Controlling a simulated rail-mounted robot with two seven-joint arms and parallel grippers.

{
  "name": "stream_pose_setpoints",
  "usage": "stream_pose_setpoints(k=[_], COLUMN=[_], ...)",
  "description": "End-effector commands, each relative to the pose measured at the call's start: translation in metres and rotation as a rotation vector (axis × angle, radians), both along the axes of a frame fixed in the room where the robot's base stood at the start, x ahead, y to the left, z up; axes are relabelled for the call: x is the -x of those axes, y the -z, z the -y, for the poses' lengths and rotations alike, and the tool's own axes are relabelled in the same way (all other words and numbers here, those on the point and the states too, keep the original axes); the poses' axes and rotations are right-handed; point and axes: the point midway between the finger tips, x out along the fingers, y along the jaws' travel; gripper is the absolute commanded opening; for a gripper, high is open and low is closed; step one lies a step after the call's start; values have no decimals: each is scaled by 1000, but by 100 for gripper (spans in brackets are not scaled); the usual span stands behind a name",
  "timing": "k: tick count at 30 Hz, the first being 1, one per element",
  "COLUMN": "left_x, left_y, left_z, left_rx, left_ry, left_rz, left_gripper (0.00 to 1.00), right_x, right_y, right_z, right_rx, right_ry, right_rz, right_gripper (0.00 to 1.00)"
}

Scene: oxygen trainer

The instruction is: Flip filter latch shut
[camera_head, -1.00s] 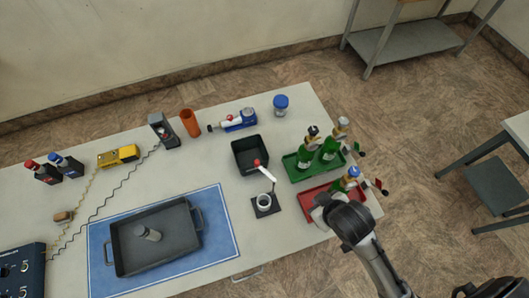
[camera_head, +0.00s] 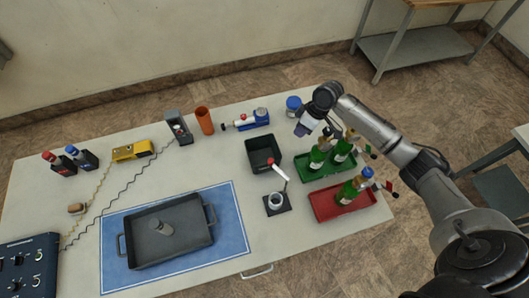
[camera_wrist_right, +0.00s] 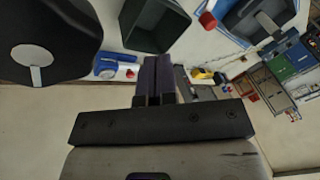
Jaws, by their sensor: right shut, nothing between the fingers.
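A small black base with a white ring (camera_head: 276,201) stands on the table, right of the blue mat. A white lever (camera_head: 280,172) with a red tip rises from it, tilted up rather than lying flat. I take this lever as the filter latch. A red knob (camera_wrist_right: 208,20), probably the lever's tip, shows at the top of the right wrist view. My right gripper (camera_head: 301,131) is shut and empty, above the table's far right part, beyond the lever and apart from it. Its closed fingers show in the right wrist view (camera_wrist_right: 156,75). My left gripper is not in view.
A black bin (camera_head: 249,145) stands just behind the lever. Green (camera_head: 305,175) and red (camera_head: 320,208) trays with bottles stand to its right. A blue-and-white device (camera_head: 246,121) lies behind the bin. A grey pan (camera_head: 135,248) sits on the blue mat (camera_head: 239,238).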

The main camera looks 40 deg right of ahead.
Motion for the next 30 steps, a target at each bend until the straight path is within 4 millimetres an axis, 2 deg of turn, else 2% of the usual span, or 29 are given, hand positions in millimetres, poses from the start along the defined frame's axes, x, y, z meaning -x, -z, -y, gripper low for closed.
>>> stream_pose_setpoints(k=[3,8,25,30], left_x=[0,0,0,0], left_y=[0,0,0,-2], left_z=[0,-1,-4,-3], left_rx=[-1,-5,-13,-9], left_ry=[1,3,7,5], left_rz=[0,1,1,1], left_gripper=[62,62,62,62], right_x=[3,3,3,2], right_y=[2,-7,-7,0], right_z=[-7,-22,-23,-28], right_rx=[-127,-236,-226,-228], right_ry=[-30,-109,-174,-173], right_rz=[-18,24,68,67], right_gripper=[0,0,0,0])
